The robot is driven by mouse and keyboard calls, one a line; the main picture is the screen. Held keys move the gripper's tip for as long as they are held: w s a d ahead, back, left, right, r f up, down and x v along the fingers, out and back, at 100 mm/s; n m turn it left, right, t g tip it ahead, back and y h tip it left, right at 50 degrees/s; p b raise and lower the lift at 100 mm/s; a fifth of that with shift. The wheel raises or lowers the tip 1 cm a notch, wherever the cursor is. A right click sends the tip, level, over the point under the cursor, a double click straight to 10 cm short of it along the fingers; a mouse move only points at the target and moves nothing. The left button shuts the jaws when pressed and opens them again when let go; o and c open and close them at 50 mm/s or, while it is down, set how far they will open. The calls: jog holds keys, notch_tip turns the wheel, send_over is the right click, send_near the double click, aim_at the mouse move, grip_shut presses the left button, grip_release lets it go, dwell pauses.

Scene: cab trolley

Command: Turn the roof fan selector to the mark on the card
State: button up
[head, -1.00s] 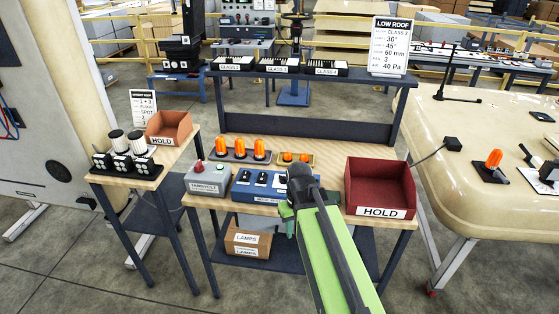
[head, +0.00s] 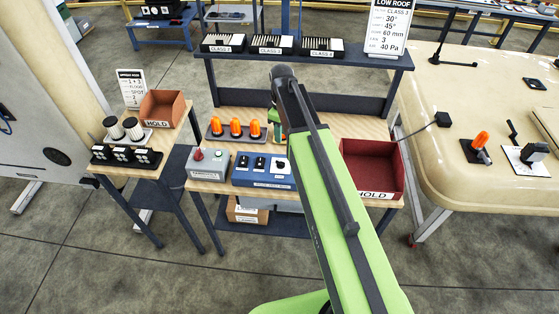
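The card headed LOW ROOF (head: 389,25) stands upright at the right end of the rack shelf. It lists 30°, 45°, 60 mm, 3 and 40 Pa; some row labels are too small to read. On the cream roof panel (head: 450,90) at the right is a white plate with a black knob (head: 533,152), which looks like the fan selector. Its pointer setting and marks are too small to read. My green arm reaches up over the bench, left of the roof and apart from it. My gripper (head: 279,128) is mostly hidden behind the arm's dark end.
An orange lamp (head: 480,140) and black fittings stand on the roof close to the knob. The bench holds a red HOLD bin (head: 372,165), a blue switch box (head: 262,169), a grey button box (head: 208,163) and orange lamps (head: 235,127). Open floor lies in front.

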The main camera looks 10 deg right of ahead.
aim_at(281, 162)
notch_tip(281, 162, down, 16)
jog(key=b, duration=1.4)
jog(key=shift+a+r+b, duration=0.1)
jog(key=shift+r+b, duration=0.05)
jog(key=shift+b, duration=0.15)
jog(key=shift+r, duration=0.1)
jog(key=shift+c, duration=0.2)
grip_shut()
